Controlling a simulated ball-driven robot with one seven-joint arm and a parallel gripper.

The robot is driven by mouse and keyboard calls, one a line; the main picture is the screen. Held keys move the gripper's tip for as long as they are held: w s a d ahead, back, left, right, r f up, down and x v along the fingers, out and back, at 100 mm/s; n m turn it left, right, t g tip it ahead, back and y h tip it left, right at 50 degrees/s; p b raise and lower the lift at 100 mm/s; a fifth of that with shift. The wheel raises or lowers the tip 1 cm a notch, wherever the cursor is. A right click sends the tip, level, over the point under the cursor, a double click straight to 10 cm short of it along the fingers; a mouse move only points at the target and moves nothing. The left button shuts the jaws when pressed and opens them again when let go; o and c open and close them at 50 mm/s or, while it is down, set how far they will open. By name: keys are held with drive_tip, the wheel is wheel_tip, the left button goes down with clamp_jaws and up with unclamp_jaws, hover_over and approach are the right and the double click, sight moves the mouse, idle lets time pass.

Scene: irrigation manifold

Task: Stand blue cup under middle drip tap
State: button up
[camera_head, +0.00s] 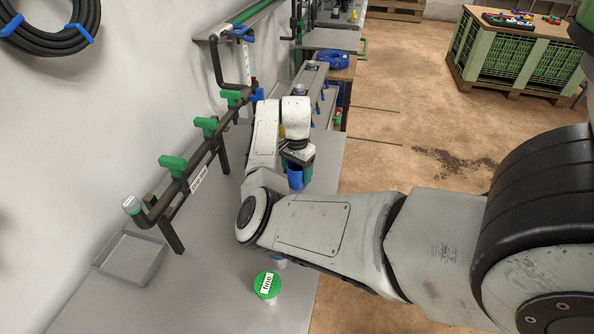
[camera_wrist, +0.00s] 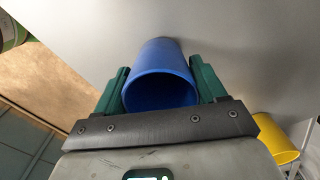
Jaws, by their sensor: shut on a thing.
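The blue cup (camera_wrist: 160,75) is between the two green fingers of my gripper (camera_wrist: 160,92) in the wrist view. My gripper is shut on it, one finger on each side, and its open mouth faces the wrist camera. In the head view the blue cup (camera_head: 295,177) hangs at the end of my arm, to the right of the pipe manifold. The manifold's green tap handles stand in a row along the wall; the middle tap (camera_head: 206,126) is left of my gripper (camera_head: 298,165). The outlets under the taps are hard to make out.
A grey tray (camera_head: 131,257) lies under the manifold's near end. A green-lidded container (camera_head: 267,285) stands on the grey bench (camera_head: 215,300) near the front. A yellow cup (camera_wrist: 275,138) shows at the right of the wrist view. Bare bench lies between tray and container.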

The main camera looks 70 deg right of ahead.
drive_tip(key=shift+f, duration=0.15)
drive_tip(key=o, duration=1)
